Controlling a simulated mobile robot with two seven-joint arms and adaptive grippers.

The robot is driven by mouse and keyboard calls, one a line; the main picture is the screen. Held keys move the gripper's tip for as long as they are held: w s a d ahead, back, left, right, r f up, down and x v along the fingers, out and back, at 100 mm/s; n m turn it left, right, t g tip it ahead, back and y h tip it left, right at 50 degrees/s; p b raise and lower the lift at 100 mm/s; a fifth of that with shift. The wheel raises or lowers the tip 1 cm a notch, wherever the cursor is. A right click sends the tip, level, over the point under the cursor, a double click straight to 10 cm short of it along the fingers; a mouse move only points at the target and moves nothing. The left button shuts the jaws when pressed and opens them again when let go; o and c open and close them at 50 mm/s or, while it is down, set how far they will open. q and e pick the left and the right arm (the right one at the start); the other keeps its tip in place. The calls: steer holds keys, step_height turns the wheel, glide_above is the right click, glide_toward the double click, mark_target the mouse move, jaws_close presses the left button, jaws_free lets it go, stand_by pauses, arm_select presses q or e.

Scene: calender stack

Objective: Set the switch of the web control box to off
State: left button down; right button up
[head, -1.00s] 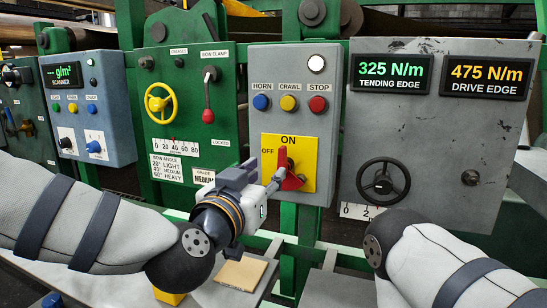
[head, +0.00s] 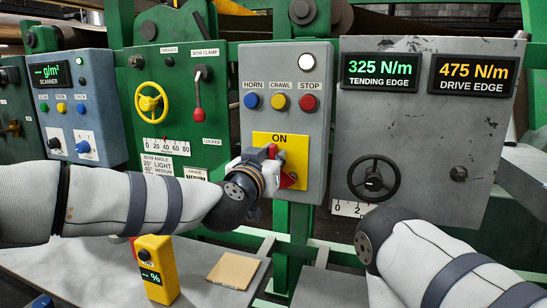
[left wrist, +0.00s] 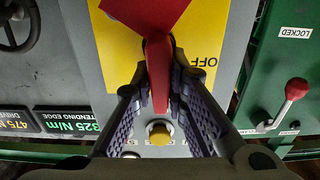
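The web control box (head: 312,130) is grey, with a yellow plate (head: 301,152) marked ON at the top. Its red switch (head: 272,151) points up toward ON; my left gripper partly covers it and hides the OFF mark in the head view. In the left wrist view, upside down, OFF shows beside the red switch handle (left wrist: 159,75). My left gripper (head: 270,160) is at the switch; in the left wrist view its fingers (left wrist: 162,85) lie on both sides of the handle, closed in against it. My right gripper is outside the views.
HORN, CRAWL and STOP buttons (head: 280,102) sit above the plate. A grey tension panel (head: 430,140) with a black handwheel (head: 374,178) is to the right. A green panel with a red lever (head: 198,100) is to the left. A yellow meter (head: 157,270) stands on the bench below.

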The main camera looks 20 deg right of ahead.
arm_select(q)
steer(key=shift+f+n, duration=0.1)
steer(key=shift+n, duration=0.2)
steer(key=shift+w+a+f+n+b, duration=0.2)
steer(key=shift+a+f+n+b, duration=0.2)
steer(key=shift+n, duration=2.45)
steer(key=shift+w+a+f+n+b, duration=0.3)
steer(key=shift+n+b, duration=0.2)
steer(key=shift+n, duration=2.4)
steer(key=shift+w+a+f+n+b, duration=0.1)
steer(key=shift+a+f+n+b, duration=0.25)
steer(key=shift+n, duration=2.5)
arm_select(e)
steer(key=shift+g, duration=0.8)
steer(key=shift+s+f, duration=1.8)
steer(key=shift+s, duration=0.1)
arm_select(q)
steer(key=shift+d, duration=0.1)
steer(key=c, duration=1.6)
jaws_free()
steer(key=shift+f, duration=0.1)
steer(key=shift+o, duration=0.2)
